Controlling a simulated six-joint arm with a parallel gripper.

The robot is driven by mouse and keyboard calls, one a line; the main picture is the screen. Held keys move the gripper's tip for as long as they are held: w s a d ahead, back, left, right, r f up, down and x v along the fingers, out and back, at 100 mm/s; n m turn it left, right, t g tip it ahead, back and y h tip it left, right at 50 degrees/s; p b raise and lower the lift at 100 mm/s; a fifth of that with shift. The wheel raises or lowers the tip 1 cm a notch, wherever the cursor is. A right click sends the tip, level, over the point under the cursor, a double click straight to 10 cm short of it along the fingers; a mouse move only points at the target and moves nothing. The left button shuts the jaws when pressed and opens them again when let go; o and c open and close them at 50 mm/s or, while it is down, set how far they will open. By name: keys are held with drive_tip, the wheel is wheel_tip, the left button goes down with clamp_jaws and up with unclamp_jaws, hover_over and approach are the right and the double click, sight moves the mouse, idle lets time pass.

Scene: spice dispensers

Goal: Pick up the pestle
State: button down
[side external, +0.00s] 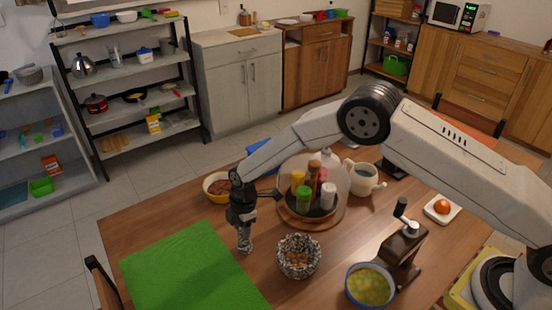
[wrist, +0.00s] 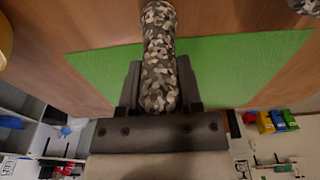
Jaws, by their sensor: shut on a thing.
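The pestle (side external: 244,241) has a black, white and grey speckled pattern. It is roughly upright below my gripper (side external: 242,217) in the side view, just right of the green mat. In the wrist view the pestle (wrist: 158,40) lies between the two dark fingers of my gripper (wrist: 158,88), which is shut on it. I cannot tell whether its lower end touches the table. The matching speckled mortar (side external: 299,262), with brown contents, stands on the table to the right of the pestle.
A green mat (side external: 190,265) covers the table's left part. A round spice tray (side external: 310,224) with several dispensers stands behind the mortar.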

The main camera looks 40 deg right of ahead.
drive_tip(key=shift+r, duration=0.2)
drive_tip(key=shift+r, duration=1.35)
drive_tip(key=s+d+r, duration=0.4)
drive_tip(key=s+r, duration=0.6)
drive_tip(key=s, duration=0.3)
drive_tip(key=shift+s+d, duration=0.15)
drive_tip(key=shift+d, duration=0.1)
drive_tip(key=d, duration=0.2)
drive_tip(key=d+f, duration=0.1)
drive_tip(key=d, duration=0.1)
